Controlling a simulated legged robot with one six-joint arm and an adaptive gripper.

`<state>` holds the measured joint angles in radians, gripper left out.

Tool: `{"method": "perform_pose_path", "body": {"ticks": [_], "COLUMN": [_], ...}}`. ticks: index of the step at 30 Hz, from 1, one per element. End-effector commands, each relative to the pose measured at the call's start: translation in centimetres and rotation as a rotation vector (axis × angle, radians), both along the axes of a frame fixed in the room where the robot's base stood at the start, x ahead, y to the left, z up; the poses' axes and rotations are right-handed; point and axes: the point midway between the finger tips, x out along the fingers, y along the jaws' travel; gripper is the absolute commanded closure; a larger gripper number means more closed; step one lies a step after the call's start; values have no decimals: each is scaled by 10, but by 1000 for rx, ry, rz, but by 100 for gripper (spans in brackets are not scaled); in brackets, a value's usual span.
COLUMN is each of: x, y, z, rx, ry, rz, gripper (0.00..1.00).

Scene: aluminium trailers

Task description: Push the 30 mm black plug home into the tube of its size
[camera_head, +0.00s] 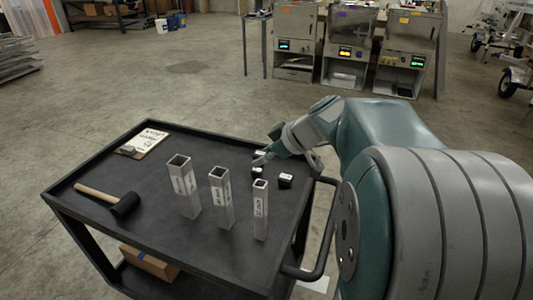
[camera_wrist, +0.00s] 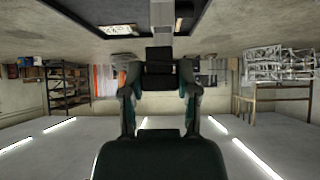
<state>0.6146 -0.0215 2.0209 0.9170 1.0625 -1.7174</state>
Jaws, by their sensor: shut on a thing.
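Three upright square aluminium tubes stand on a black cart: a wide one (camera_head: 183,188), a middle one (camera_head: 220,198) and a narrow one (camera_head: 260,210). Their open tops face up; their labels are too small to read. My gripper (camera_head: 264,158) is over the cart's back right, behind the narrow tube. In the wrist view my gripper (camera_wrist: 159,78) is shut on a black plug (camera_wrist: 160,54), apart from the tubes. Two other dark plugs with pale labels, a left one (camera_head: 257,173) and a right one (camera_head: 286,181), rest on the cart below. The plug sizes cannot be read.
The cart top (camera_head: 150,225) also holds a mallet (camera_head: 112,200) at the left and a clipboard (camera_head: 143,142) at the back left. The cart's handle (camera_head: 322,240) is at the right. A cardboard box (camera_head: 148,263) sits on the lower shelf. Machines (camera_head: 345,50) stand far behind.

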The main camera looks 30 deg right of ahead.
Motion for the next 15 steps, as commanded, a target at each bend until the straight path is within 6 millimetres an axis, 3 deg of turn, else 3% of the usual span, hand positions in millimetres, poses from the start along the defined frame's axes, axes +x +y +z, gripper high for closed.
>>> {"method": "perform_pose_path", "body": {"ticks": [15], "x": [0], "y": [0], "z": [-6], "rx": [4], "ry": [-1], "rz": [4], "gripper": [89]}}
